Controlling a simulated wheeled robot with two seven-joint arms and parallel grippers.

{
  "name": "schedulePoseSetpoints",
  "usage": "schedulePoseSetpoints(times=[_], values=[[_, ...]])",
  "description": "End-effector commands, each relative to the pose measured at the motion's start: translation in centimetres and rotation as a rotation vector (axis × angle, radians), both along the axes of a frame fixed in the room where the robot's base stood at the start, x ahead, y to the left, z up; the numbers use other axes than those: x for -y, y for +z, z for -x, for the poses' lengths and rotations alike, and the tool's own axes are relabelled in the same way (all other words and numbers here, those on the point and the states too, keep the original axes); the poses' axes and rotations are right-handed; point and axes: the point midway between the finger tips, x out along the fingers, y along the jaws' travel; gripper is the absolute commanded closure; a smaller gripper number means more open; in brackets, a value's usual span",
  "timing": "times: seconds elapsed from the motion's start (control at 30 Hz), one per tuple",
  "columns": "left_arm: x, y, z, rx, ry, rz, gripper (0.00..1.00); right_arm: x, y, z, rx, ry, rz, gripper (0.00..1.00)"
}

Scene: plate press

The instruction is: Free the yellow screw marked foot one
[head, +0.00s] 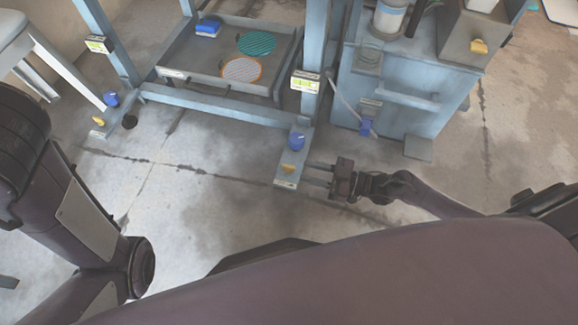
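A yellow screw (288,169) stands on the foot plate of the press frame's right front leg in the head view. A second yellow screw (99,121) is on the foot plate of the left leg. Small labels lie on both plates, but I cannot read which is foot one. My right gripper (308,174) is open, its two fingers pointing left, just right of the right foot plate. Nothing shows between its fingers. I cannot tell whether a fingertip touches the plate. My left gripper is outside the view.
Blue knobs (296,142) sit by the feet. The blue press frame (215,105) holds a grey tray (190,72) with a green disc, an orange-rimmed disc and a blue block. A blue cabinet (393,85) stands at right, with another yellow knob (478,46). Floor between the feet is clear.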

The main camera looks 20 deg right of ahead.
Motion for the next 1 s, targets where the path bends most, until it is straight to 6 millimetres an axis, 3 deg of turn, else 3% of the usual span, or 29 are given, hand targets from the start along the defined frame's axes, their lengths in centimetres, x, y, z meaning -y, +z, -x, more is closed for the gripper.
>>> schedulePoseSetpoints(times=[0.4, 0.77, 1.0], values=[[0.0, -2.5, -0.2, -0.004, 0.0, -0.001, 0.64, -5.0, -0.1, -3.4, 0.001, -0.002, -0.001, 0.68], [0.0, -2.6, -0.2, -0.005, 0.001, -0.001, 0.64, -5.6, 0.0, -3.8, -0.001, -0.003, 0.002, 0.68], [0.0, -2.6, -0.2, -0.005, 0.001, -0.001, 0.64, -5.6, 0.0, -3.8, -0.001, -0.003, 0.002, 0.98]])
